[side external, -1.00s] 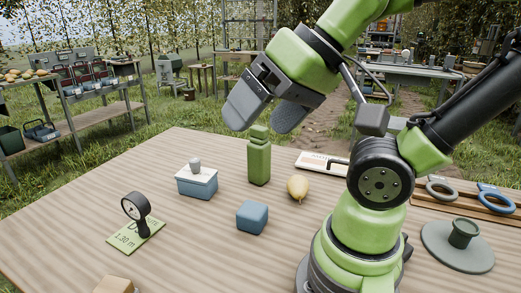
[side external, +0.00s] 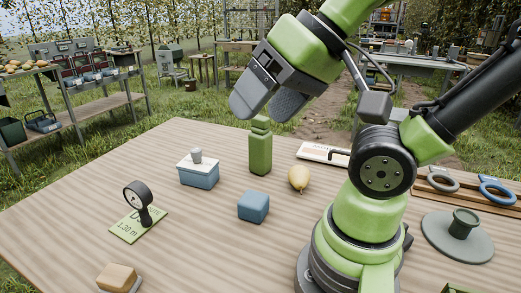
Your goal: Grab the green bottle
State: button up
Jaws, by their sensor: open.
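The green bottle (side external: 260,155) stands upright on the wooden table, near the middle of the side external view. My gripper (side external: 262,108) is above it, open and empty, with its fingers pointing down. In the picture one fingertip lies to the left of the bottle's cap and the other to the right. The fingertips are about level with the cap top. I cannot tell from this one view whether the bottle is in line with the jaws in depth, or whether a finger touches it.
A yellow pear (side external: 298,177) lies close to the bottle's right. A white label board (side external: 322,152) lies behind. The front table surface is mostly clear.

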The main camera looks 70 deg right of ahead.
jog(key=w+d+r+g+h, duration=0.2)
jog(key=w+d+r, duration=0.1)
jog(key=w+d, duration=0.3)
jog(key=n+g, duration=0.1)
jog(key=g, duration=0.4)
send_over(261, 117)
jog(key=f, duration=1.1)
jog(key=shift+w+a+f, duration=0.15)
jog(key=shift+a, duration=0.25)
notch_tip(261, 117, down, 4)
jog(key=shift+d+r, duration=0.1)
jog(key=shift+r, duration=0.15)
jog(key=shift+d+f, duration=0.15)
jog(key=shift+f, duration=1.4)
jog(key=shift+d+f, duration=0.15)
jog(key=shift+f, duration=1.4)
jog(key=c, duration=1.3)
jog(key=shift+r, duration=0.1)
jog(key=shift+c, duration=0.2)
